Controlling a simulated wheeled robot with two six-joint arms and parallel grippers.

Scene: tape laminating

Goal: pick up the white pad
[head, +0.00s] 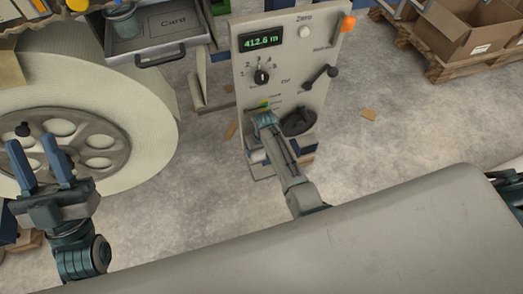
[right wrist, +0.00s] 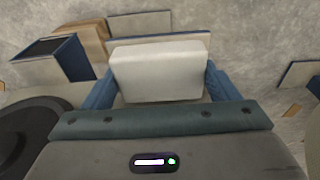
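The white pad (right wrist: 157,72) is a pale block with rounded edges in the right wrist view, in front of a panel edge. In the head view a pale piece at the lower left of the control panel (head: 258,156) appears to be it, partly hidden by my right arm. My right gripper (right wrist: 160,78) is spread wide, with one blue finger at each side of the pad; I cannot tell whether they touch it. In the head view this gripper (head: 263,120) is at the panel's lower part, its fingers mostly hidden. My left gripper (head: 36,158) is open and empty before the big roll.
A large cream roll (head: 145,95) with a grey hub stands at the left. The panel carries a knob, lever and dark handle (head: 299,122). Cardboard boxes (head: 470,30) on a pallet are at the upper right. Floor right of the panel is mostly clear.

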